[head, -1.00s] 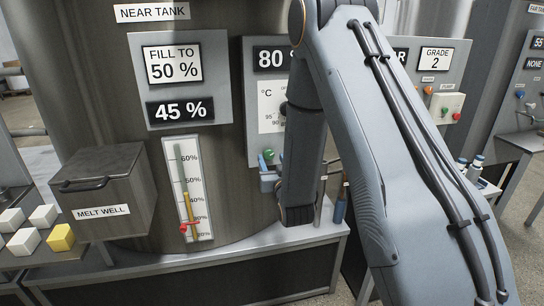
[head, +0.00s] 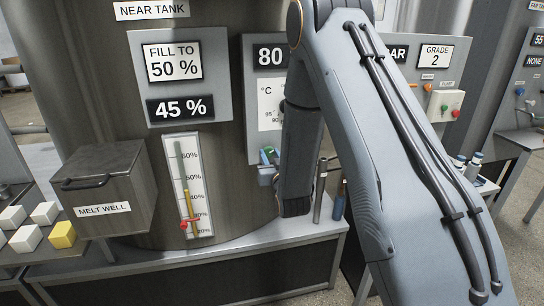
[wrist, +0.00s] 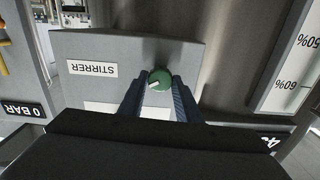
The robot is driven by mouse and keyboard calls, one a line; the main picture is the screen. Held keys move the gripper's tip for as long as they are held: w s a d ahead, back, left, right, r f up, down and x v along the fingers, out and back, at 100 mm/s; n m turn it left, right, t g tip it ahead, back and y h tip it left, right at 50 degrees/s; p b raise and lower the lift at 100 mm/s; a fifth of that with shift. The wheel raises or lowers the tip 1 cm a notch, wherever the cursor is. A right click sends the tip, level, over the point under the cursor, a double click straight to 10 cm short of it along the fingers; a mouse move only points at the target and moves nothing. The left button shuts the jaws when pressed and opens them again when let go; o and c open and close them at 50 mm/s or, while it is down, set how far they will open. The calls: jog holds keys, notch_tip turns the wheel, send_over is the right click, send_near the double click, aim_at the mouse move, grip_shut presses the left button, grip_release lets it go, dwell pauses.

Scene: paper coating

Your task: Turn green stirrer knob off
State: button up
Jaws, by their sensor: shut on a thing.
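The green stirrer knob (wrist: 160,80) sits on a grey panel (wrist: 110,52) beside a STIRRER label (wrist: 92,69) in the wrist view, with a pale pointer mark on its face. My gripper (wrist: 159,84) has its two blue-grey fingers on either side of the knob and is shut on it. In the head view the green knob (head: 269,151) shows in part at the left edge of my arm.
The near tank's gauge (head: 190,185) and a 45 % readout (head: 181,109) are left of my arm. The melt well box (head: 104,185) stands farther left.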

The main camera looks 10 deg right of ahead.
jog(key=n+b, duration=0.4)
jog(key=n, duration=0.2)
jog(key=shift+f, duration=0.1)
jog(key=n+b, duration=0.3)
jog(key=n, duration=0.2)
jog(key=shift+n, duration=0.5)
dwell(0.3)
jog(key=o, duration=1.1)
jog(key=shift+c, duration=0.2)
jog(key=s+b, duration=0.2)
jog(key=s, duration=0.5)
jog(key=shift+s, duration=0.4)
jog(key=shift+a, duration=0.1)
